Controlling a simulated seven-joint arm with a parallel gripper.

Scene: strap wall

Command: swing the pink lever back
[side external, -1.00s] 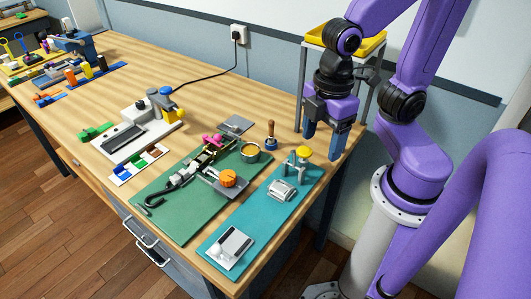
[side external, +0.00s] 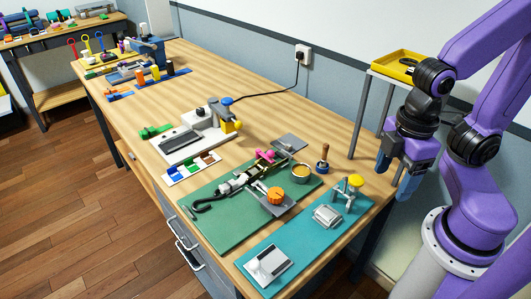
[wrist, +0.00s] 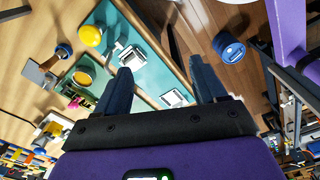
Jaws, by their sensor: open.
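The pink lever (side external: 266,156) is on a metal strap mechanism (side external: 240,178) on the green mat (side external: 205,222). A black hook hangs off the mechanism's left end. In the wrist view a small pink patch (wrist: 76,102) shows at the left, partly cut up by nearby parts. My gripper (side external: 396,174) is open and empty, pointing down by the right edge of the table, well right of the lever. In the wrist view its two dark blue fingers (wrist: 160,75) are spread apart, with nothing between them.
An orange knob (side external: 275,196), a yellow-filled tin (side external: 301,172) and a wooden-handled tool (side external: 322,158) stand near the lever. A teal mat (side external: 297,243) bears a yellow-topped clamp (side external: 353,187). A yellow tray (side external: 396,65) sits on a stand behind my gripper.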

